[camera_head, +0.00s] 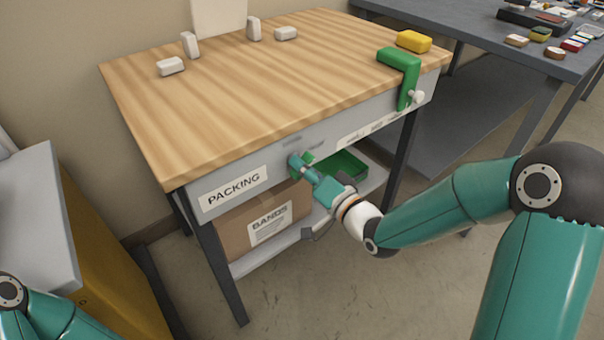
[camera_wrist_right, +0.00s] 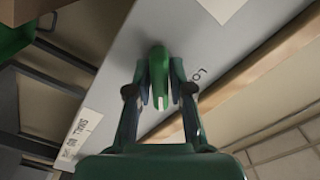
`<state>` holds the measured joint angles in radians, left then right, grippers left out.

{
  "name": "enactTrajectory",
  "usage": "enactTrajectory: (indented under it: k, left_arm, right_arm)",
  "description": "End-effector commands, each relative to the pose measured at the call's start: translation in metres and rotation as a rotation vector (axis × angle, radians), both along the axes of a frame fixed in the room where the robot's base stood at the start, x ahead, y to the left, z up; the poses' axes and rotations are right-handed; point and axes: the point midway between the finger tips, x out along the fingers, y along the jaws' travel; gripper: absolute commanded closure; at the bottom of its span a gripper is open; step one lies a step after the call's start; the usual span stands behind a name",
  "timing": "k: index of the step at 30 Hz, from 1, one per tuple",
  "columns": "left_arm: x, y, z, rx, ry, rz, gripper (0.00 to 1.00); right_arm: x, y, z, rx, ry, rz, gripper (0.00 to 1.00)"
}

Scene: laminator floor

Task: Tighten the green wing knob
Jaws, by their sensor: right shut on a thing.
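The green wing knob (camera_head: 308,157) is on the grey front panel of the packing table, right of the PACKING label. My right gripper (camera_head: 299,165) is at the panel with its fingers closed around the knob, which they partly hide. In the right wrist view the knob (camera_wrist_right: 158,62) stands between the two fingers (camera_wrist_right: 160,98), which press on it from both sides. Faint lettering shows on the panel beside it. Only a part of my left arm shows at the lower left; its gripper is out of view.
The wooden tabletop (camera_head: 240,85) holds white blocks, a yellow block (camera_head: 413,41) and a green bracket (camera_head: 400,66) at its right edge. Below are a BANDS carton (camera_head: 236,225) and a green bin (camera_head: 345,164) on a shelf. A grey table (camera_head: 480,45) with small items stands at right.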

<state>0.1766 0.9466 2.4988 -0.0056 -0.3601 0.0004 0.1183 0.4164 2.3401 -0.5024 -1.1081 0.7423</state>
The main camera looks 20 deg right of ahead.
Motion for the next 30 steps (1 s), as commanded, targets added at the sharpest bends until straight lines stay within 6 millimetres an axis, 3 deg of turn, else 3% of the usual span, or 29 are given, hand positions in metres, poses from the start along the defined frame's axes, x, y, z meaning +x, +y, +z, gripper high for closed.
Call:
enactTrajectory:
  k: [18,30]
  left_arm:
    - [0.000,0.000,-0.024,0.000,0.000,0.000,0.41]
    - [0.000,0.000,-0.027,0.000,0.000,0.000,0.41]
  right_arm:
    - [0.002,-0.001,0.002,0.507,0.175,-0.001,1.00]
    - [0.003,-0.001,0.003,0.647,0.228,-0.002,1.00]
